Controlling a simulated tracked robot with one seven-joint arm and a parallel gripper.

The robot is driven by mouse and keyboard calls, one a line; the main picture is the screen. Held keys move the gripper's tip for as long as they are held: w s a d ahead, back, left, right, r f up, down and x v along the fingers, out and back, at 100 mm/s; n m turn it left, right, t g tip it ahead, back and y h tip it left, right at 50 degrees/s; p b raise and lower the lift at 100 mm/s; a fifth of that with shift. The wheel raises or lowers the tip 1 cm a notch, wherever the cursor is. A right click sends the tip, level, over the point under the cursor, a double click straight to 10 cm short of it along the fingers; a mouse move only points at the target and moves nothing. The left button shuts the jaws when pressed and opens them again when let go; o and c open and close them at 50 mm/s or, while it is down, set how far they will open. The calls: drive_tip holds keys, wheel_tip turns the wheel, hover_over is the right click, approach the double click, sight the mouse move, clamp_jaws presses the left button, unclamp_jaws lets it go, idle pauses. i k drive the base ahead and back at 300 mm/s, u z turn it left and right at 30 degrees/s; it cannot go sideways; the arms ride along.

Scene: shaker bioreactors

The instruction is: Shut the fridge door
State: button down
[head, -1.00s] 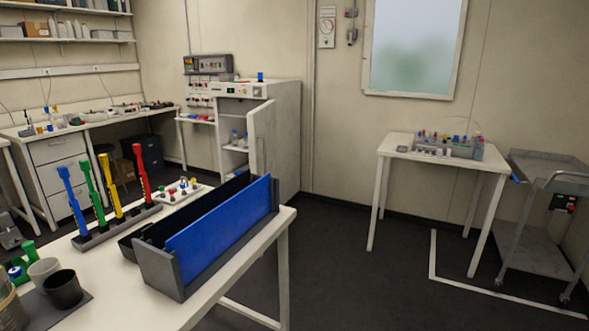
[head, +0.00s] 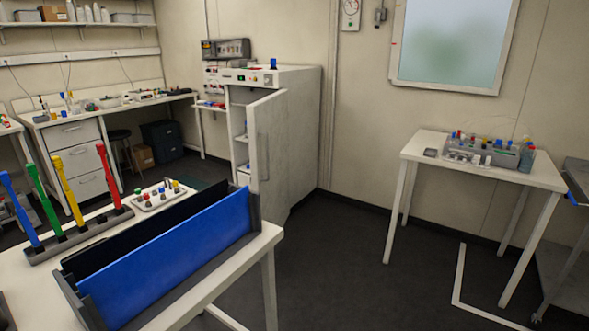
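The fridge (head: 302,120) is a white cabinet against the back wall, left of centre in the head view. Its door (head: 268,141) stands open and swung out toward me, with a long vertical handle on its face. Part of the shelved inside (head: 239,121) shows to the left of the door. The lower part of the door and fridge front is hidden behind the blue and grey rack. My gripper is not in view.
A white table (head: 222,267) with a blue-panelled rack (head: 170,268) and coloured pipettes (head: 67,189) stands close in front of me, left. A smaller white table (head: 419,149) is at right. Dark floor (head: 335,260) is clear between them.

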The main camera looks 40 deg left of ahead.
sight(268, 119)
drive_tip(key=u, duration=1.55)
drive_tip(key=i, duration=1.75)
drive_tip(key=u, duration=1.2)
drive_tip(key=k, duration=0.8)
drive_tip(key=u, duration=0.05)
